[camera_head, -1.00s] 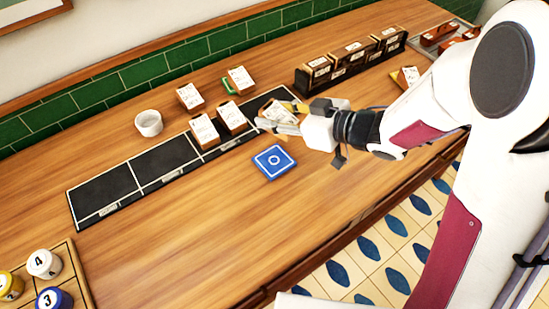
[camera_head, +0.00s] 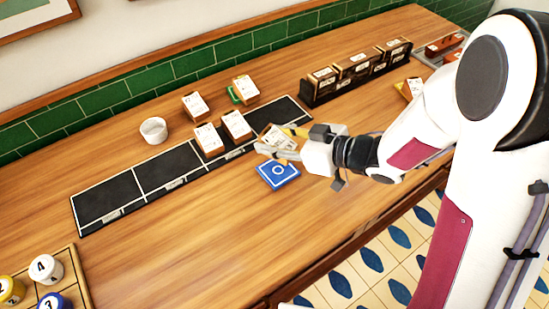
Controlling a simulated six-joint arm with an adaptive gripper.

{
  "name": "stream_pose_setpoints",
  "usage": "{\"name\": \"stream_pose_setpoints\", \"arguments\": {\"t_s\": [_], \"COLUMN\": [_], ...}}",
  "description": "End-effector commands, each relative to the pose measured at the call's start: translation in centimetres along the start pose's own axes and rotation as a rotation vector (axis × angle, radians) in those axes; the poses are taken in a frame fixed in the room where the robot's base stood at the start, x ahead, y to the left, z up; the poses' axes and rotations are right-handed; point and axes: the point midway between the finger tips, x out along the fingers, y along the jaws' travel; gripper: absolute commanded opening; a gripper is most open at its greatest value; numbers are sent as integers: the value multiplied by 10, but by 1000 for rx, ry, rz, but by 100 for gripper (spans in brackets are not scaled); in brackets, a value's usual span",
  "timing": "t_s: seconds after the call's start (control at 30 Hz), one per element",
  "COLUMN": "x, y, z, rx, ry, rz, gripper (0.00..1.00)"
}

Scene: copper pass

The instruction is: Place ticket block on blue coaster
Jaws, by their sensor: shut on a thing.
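The blue coaster (camera_head: 278,176) lies flat on the wooden counter, with a white ring at its middle. My gripper (camera_head: 279,145) is shut on a ticket block (camera_head: 281,137) with a white printed top. The held block is just behind the coaster in the picture, over the edge of the black mat. The gripper covers the coaster's far edge, and I cannot tell how high the block is above the counter.
The black sectioned mat (camera_head: 105,197) holds two ticket blocks (camera_head: 236,125). Two more blocks (camera_head: 195,105) and a white cup (camera_head: 154,130) stand behind it. A dark ticket rack (camera_head: 357,68) is at the back right. Numbered pots (camera_head: 46,268) sit front left. The counter's front middle is clear.

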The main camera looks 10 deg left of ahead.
Motion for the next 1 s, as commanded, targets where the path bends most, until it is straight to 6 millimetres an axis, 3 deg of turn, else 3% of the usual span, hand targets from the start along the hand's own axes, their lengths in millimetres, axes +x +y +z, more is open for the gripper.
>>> {"name": "stream_pose_setpoints", "arguments": {"t_s": [0.23, 0.77, 1.0], "x": [9, 12, 17], "y": [0, 0, 0], "z": [22, 27, 41], "rx": [1, 0, 2], "ry": [0, 1, -1], "rz": [-1, 0, -1], "gripper": [13, 13, 13]}}
